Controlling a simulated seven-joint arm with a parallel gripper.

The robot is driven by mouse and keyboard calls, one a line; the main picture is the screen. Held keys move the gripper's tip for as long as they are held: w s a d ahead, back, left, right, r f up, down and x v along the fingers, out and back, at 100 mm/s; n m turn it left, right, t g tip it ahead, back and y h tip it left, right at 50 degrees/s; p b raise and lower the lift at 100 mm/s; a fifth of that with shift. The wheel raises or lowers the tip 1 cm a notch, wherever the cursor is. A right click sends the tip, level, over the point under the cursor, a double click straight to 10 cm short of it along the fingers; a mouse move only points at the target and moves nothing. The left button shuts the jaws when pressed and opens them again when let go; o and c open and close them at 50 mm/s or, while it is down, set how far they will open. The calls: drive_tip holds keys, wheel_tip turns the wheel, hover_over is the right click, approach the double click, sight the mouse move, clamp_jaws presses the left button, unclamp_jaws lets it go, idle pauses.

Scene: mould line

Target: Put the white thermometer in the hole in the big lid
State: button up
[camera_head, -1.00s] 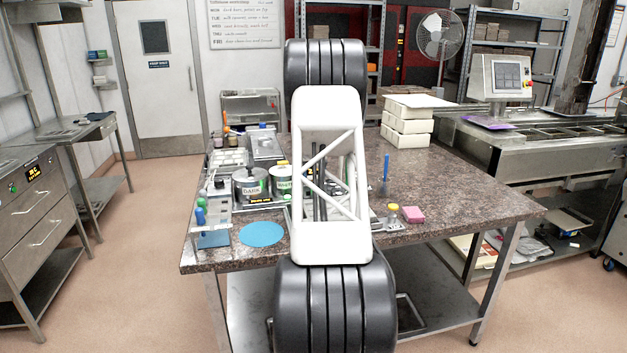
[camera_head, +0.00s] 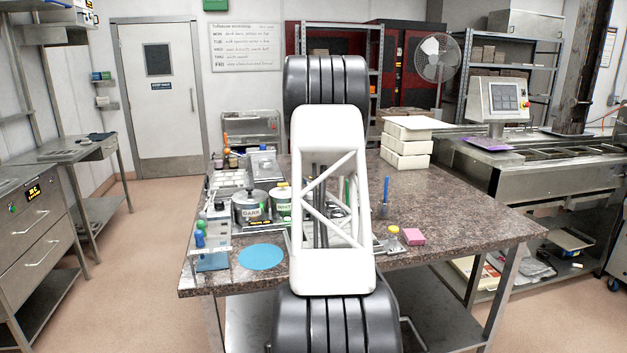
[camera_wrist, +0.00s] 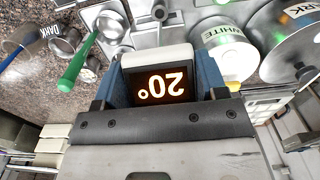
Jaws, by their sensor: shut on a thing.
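The white thermometer (camera_wrist: 155,60), with a dark display reading 20°, is between the blue fingers of my gripper (camera_wrist: 163,78) in the wrist view. The gripper is shut on it. A large round lid (camera_wrist: 285,42) with a DARK label is at the right of the wrist view, cut off by the edge. A smaller round lid (camera_wrist: 222,48) labelled WHITE is between it and the thermometer. In the head view the DARK pot (camera_head: 250,207) stands on the table left of my arm. My gripper and the thermometer are hidden there. The hole cannot be made out.
A green-handled tool (camera_wrist: 78,65) and a DARK-labelled cup (camera_wrist: 27,36) are at the wrist view's left. The table's right part is mostly clear.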

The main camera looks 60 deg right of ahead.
drive_tip(key=w+a+r+n, duration=0.1)
drive_tip(key=w+a+r, duration=0.2)
drive_tip(key=w+a, duration=0.4)
drive_tip(key=w+a+r+n, duration=0.1)
drive_tip(key=w+a, duration=0.5)
drive_tip(key=w, duration=0.7)
drive_tip(key=shift+w+a+r, duration=0.15)
drive_tip(key=shift+a+r, duration=0.25)
drive_tip(key=shift+r, duration=0.5)
drive_tip(key=shift+f, duration=0.2)
drive_tip(key=shift+f, duration=1.45)
drive_tip(key=shift+f, duration=0.8)
drive_tip(key=shift+f, duration=0.7)
drive_tip(key=shift+f, duration=0.7)
drive_tip(key=shift+f, duration=0.7)
